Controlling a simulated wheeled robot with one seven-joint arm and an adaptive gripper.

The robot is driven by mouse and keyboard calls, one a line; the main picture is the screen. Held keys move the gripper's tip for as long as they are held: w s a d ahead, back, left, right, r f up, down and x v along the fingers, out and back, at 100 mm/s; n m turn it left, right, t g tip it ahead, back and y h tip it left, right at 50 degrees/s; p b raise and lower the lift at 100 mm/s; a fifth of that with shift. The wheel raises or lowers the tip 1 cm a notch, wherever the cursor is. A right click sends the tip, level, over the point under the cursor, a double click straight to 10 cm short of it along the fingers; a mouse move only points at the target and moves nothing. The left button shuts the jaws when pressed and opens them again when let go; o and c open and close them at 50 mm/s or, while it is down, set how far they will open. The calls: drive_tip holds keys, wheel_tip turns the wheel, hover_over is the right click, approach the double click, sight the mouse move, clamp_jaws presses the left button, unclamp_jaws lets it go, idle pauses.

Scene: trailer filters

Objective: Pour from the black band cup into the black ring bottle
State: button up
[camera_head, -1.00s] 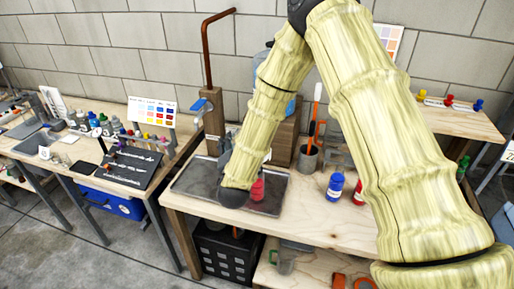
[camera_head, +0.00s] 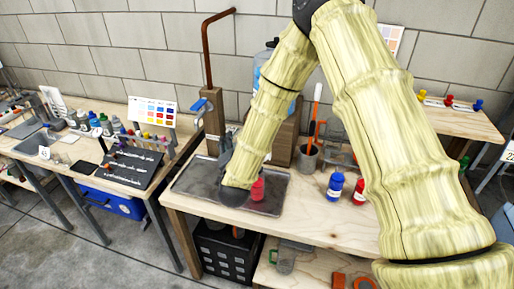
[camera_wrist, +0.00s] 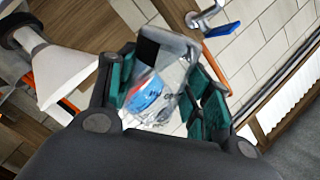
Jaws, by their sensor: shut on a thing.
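My gripper (camera_wrist: 165,80) shows in the wrist view with teal-padded fingers on both sides of a clear cup with a black patch (camera_wrist: 147,48), likely the black band cup. It is shut on this cup. The cup looks tilted in the picture, and I cannot tell its contents. In the head view my forearm and wrist hang over the dark tray and hide most of the gripper and cup. I cannot pick out the black ring bottle in either view.
The dark tray (camera_head: 192,183) lies on the wooden bench (camera_head: 300,222). A red bottle (camera_head: 257,190) shows beside my wrist. A white cone-shaped piece (camera_wrist: 62,75) and a blue-handled tap (camera_wrist: 222,30) show in the wrist view.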

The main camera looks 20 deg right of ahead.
drive_tip(key=shift+r+m+y+p, duration=0.3)
drive_tip(key=shift+r+m+p, duration=0.55)
drive_tip(key=shift+m, duration=0.55)
idle(3.1)
drive_tip(key=shift+d+r+m+b, duration=0.2)
drive_tip(key=shift+d+m+b, duration=0.2)
drive_tip(key=shift+d, duration=0.05)
idle(0.7)
